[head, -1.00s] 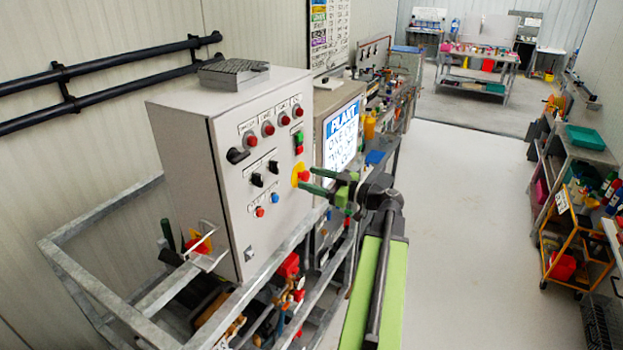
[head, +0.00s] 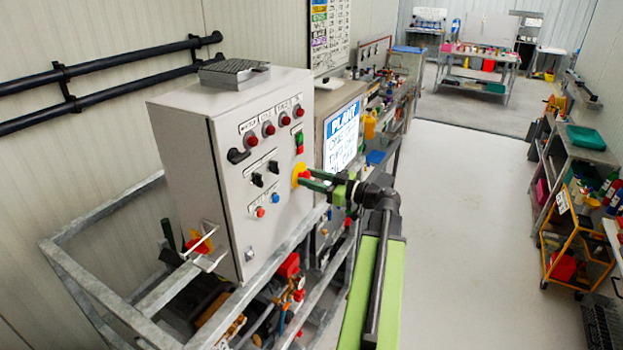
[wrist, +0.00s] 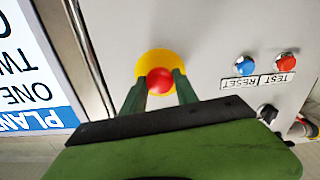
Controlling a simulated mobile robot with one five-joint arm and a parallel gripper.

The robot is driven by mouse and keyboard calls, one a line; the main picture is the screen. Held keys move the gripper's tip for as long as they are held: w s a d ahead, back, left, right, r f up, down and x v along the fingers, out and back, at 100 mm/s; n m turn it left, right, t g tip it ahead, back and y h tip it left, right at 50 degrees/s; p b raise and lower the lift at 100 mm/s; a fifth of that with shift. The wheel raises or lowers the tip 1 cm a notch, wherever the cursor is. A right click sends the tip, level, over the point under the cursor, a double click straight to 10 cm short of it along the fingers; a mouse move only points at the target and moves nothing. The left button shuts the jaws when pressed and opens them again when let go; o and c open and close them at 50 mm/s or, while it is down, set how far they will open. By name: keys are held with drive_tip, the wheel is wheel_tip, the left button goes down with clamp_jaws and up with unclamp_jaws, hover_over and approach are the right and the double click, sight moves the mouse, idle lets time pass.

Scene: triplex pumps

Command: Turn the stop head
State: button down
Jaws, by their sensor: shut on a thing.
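The stop head is a red mushroom button (wrist: 160,80) on a round yellow plate (wrist: 156,62) on the grey control panel's face. In the head view the red stop head (head: 304,175) shows near the panel's right edge, partly covered by my gripper. My gripper (wrist: 160,88) has its two green fingers on either side of the red head and is shut on it. In the head view my gripper (head: 312,180) reaches in from the right. The exact finger contact on the head's sides is hard to make out.
A blue button (wrist: 244,66) and a red button (wrist: 286,63) sit beside the stop head on the panel. A PLANT screen (head: 342,137) stands just right of the cabinet. A metal pipe frame (head: 270,272) runs below.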

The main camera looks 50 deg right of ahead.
drive_tip(key=m, duration=0.4)
drive_tip(key=shift+m, duration=0.4)
drive_tip(key=c, duration=0.9)
unclamp_jaws()
drive_tip(key=shift+s, duration=0.1)
drive_tip(key=v, duration=1.7)
drive_tip(key=shift+s+f, duration=0.1)
